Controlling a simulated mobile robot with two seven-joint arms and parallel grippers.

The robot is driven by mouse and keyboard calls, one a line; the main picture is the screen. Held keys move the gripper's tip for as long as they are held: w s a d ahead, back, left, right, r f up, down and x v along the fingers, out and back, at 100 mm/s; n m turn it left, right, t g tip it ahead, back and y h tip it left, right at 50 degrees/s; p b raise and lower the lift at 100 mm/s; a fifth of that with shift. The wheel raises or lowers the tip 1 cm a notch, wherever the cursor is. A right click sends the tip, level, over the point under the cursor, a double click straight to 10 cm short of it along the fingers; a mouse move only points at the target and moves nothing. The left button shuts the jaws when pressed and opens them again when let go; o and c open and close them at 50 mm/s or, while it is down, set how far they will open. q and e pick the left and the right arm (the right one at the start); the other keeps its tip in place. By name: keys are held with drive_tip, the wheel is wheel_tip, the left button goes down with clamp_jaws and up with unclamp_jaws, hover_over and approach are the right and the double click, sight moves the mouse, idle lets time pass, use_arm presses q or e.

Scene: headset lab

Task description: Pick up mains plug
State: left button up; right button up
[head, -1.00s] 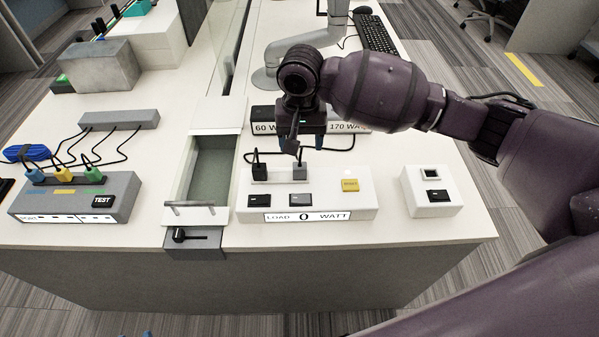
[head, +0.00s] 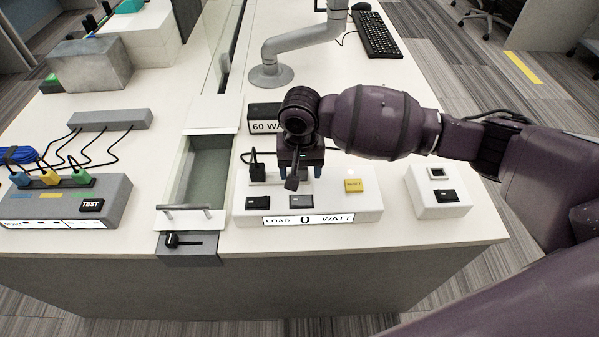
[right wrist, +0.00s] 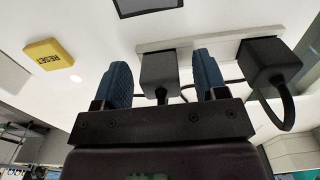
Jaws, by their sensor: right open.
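Two dark mains plugs stand in a strip on the white LOAD 0 WATT box (head: 335,200). The left black plug (head: 257,172) is plain in the head view and shows at right in the right wrist view (right wrist: 268,66). The other, dark grey plug (right wrist: 160,74) is hidden behind my right gripper (head: 300,168) in the head view. In the right wrist view that gripper is open, with one blue finger on each side of the grey plug. A small gap shows at each side. My left gripper is out of view.
A yellow RESET button (head: 354,186) and black rocker switches are on the LOAD box. A small white switch box (head: 437,191) stands to the right, a tray with a bar handle (head: 188,208) to the left. A 60 watt box (head: 263,112) is behind.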

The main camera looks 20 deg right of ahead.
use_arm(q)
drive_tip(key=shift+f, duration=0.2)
use_arm(e)
drive_tip(key=c, duration=1)
drive_tip(key=shift+r, duration=0.15)
drive_tip(key=shift+r, duration=0.3)
wheel_tip(320, 180, up, 9)
drive_tip(key=p, duration=0.3)
drive_tip(key=shift+r, duration=0.15)
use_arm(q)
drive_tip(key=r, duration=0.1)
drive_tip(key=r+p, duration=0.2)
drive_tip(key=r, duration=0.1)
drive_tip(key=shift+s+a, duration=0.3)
use_arm(e)
wheel_tip(320, 180, up, 10)
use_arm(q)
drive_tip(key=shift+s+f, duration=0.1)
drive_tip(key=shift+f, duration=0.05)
